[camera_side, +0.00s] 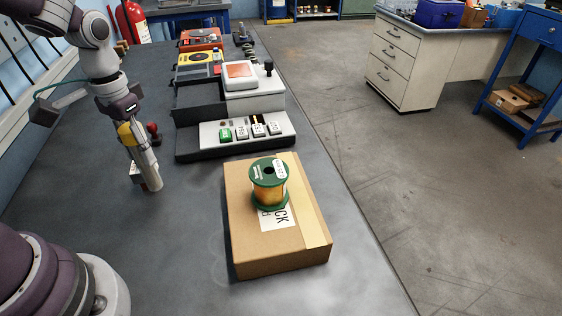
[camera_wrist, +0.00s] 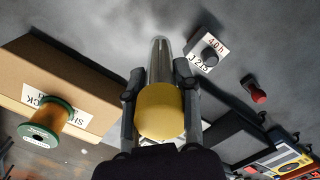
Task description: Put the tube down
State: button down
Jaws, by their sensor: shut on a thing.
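The tube is a silver metal cylinder with a rounded yellow end. In the side view the tube (camera_side: 152,180) is at the left of the bench, slightly tilted, yellow end up and metal end down. In the wrist view the tube (camera_wrist: 161,60) points away from the camera, its yellow end nearest. My gripper (camera_side: 140,152) is shut on the tube; in the wrist view the fingers of my gripper (camera_wrist: 158,72) flank it on both sides. The metal end is at or very near the dark bench top (camera_side: 190,225); I cannot tell whether it touches.
A small labelled block with a black knob (camera_wrist: 209,54) stands close beside the tube. A red-topped item (camera_side: 153,128) is just behind. A cardboard box (camera_side: 275,245) carries a green-flanged wire spool (camera_side: 268,184). A switch unit (camera_side: 235,133) stands further back. The bench front-left of the box is clear.

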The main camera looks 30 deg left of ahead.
jog(key=shift+w+a+f, duration=0.3)
jog(key=shift+w+f, duration=0.4)
jog(key=shift+w, duration=0.55)
jog(key=shift+w+a+f, duration=0.25)
jog(key=shift+w+f, duration=0.45)
jog(key=shift+w, duration=0.6)
jog(key=shift+w+a+f, duration=0.3)
jog(key=shift+w+f, duration=0.4)
jog(key=shift+w, duration=0.55)
jog(key=shift+f, duration=0.1)
jog(key=c, duration=0.8)
grip_release()
jog(key=shift+f, duration=0.1)
